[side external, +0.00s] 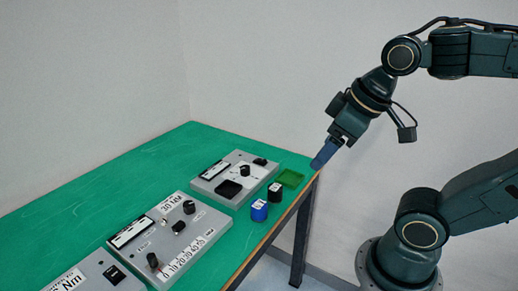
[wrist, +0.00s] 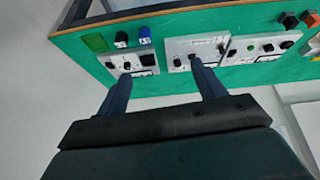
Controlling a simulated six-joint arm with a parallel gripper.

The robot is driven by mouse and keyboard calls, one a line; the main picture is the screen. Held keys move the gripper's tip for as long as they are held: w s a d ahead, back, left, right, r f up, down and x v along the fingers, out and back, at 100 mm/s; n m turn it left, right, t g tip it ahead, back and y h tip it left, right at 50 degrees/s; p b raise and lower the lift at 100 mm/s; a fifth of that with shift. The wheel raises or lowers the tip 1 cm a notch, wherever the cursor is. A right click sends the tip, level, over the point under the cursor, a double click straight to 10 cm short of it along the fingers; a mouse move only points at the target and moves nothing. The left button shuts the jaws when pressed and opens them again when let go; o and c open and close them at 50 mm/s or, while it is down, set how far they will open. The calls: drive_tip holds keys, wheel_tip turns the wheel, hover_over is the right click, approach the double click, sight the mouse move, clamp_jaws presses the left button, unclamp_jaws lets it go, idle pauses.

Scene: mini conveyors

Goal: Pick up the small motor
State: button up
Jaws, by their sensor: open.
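Two small upright cylinders stand on the green table, one black (side external: 275,192) and one blue (side external: 259,211), each with a pale label. Either could be the small motor; I cannot tell which. In the wrist view the black cylinder (wrist: 121,40) and the blue cylinder (wrist: 144,36) stand side by side near the table edge. My gripper (side external: 318,163) is in the air by the table's right corner, apart from both cylinders. In the wrist view my gripper (wrist: 161,69) has its blue fingers spread, with nothing held between them.
A shallow green tray (side external: 290,178) lies beside the black cylinder. Grey control boxes with knobs and displays, including the nearest full one (side external: 157,238), stand in a row left of the cylinders. The table's left side (side external: 90,190) is clear. A wall stands behind.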

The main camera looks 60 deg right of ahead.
drive_tip(key=w+d+n+g, duration=0.2)
drive_tip(key=w+d+n, duration=0.15)
drive_tip(key=w, duration=0.25)
drive_tip(key=n+g, duration=0.3)
drive_tip(key=n, duration=1.1)
hover_over(275, 187)
wheel_tip(275, 187, down, 16)
drive_tip(key=shift+s, duration=0.25)
drive_tip(key=shift+a+f+m, duration=0.1)
drive_tip(key=shift+f+m, duration=0.05)
drive_tip(key=shift+m, duration=0.1)
wheel_tip(275, 187, down, 8)
drive_tip(key=shift+f, duration=0.25)
drive_tip(key=shift+f, duration=0.1)
drive_tip(key=shift+w+f, duration=0.2)
drive_tip(key=shift+f, duration=2.3)
